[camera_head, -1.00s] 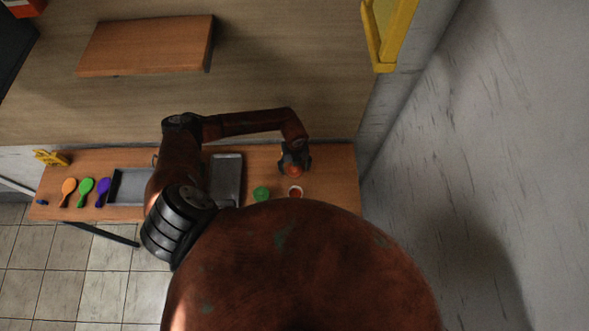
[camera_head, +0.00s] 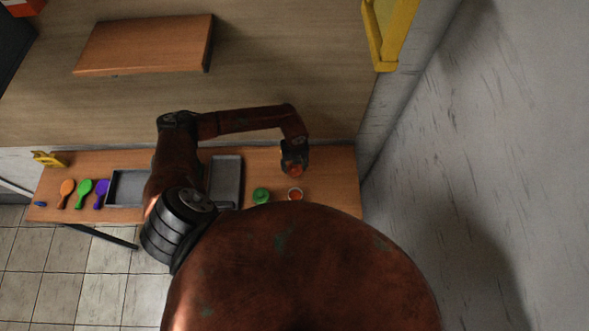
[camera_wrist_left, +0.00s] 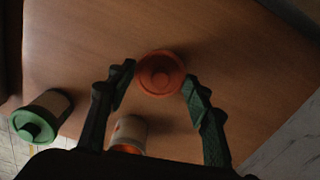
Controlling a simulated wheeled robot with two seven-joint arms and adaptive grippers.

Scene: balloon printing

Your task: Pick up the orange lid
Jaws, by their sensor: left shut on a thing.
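The orange lid (camera_wrist_left: 160,73) is round with a raised knob. In the left wrist view it sits between the fingertips of my left gripper (camera_wrist_left: 158,82), which is shut on it. In the head view, my left gripper (camera_head: 294,160) is over the right part of the table, with the orange lid (camera_head: 295,170) partly hidden under it. I cannot tell whether the lid touches the table. My right gripper is not in view.
An open jar with orange contents (camera_head: 295,194) stands just in front of the lid, and a green-lidded jar (camera_head: 261,195) is to its left. A grey tray (camera_head: 226,159) lies further left, with orange, green and purple paddle-like items beyond. The table's right end is clear.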

